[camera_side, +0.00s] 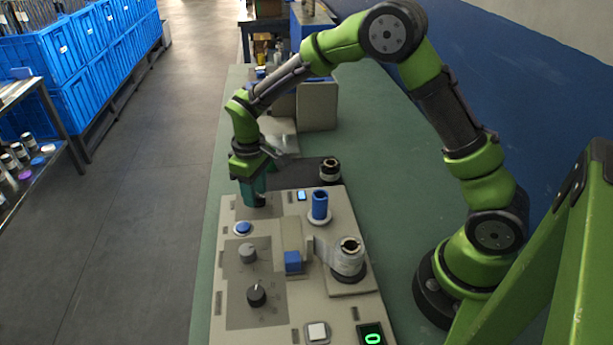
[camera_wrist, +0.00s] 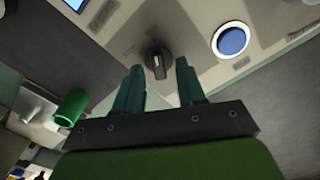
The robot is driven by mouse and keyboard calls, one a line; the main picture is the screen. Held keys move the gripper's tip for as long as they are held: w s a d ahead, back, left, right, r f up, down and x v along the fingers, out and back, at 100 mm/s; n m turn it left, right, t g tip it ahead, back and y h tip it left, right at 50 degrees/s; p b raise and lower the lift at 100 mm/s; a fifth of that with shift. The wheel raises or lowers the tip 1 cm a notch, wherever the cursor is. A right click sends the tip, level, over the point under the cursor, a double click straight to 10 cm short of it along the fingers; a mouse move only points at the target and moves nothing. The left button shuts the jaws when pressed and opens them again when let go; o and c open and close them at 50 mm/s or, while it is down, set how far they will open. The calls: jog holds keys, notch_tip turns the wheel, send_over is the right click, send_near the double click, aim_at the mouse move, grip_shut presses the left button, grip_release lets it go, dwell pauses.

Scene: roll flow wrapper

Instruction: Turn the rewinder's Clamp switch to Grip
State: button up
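A dark rotary switch (camera_wrist: 158,63) with a pale pointer line stands at the far left corner of the machine's beige panel (camera_side: 272,210). Its label cannot be read, so I cannot confirm that it is the Clamp switch. In the wrist view it shows just beyond the gap between my fingertips. My gripper (camera_wrist: 161,72) is open, with two green fingers apart and nothing between them. In the side view my gripper (camera_side: 256,198) points down over that corner, and its fingers mostly hide the switch. I cannot tell whether they touch it.
A blue button (camera_side: 243,228) is close by and also shows in the wrist view (camera_wrist: 232,40). A grey knob (camera_side: 248,252), a black dial (camera_side: 256,295), a blue spool (camera_side: 320,205) and a film roll (camera_side: 348,258) stand on the panel. A green cylinder (camera_wrist: 70,107) shows beside my gripper.

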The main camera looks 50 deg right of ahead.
notch_tip(320, 180, up, 17)
dwell(0.6)
jog(key=shift+f, duration=0.1)
jog(key=s+d+r+m+t+y, duration=0.1)
jog(key=s+m+t, duration=0.2)
jog(key=s, duration=0.8)
jog(key=s+d+r+m+t+y, duration=0.1)
jog(key=s+d+r+m+t, duration=0.1)
jog(key=s, duration=0.9)
jog(key=shift+d+m+t, duration=0.3)
jog(key=shift+m+t, duration=0.6)
jog(key=shift+t, duration=0.2)
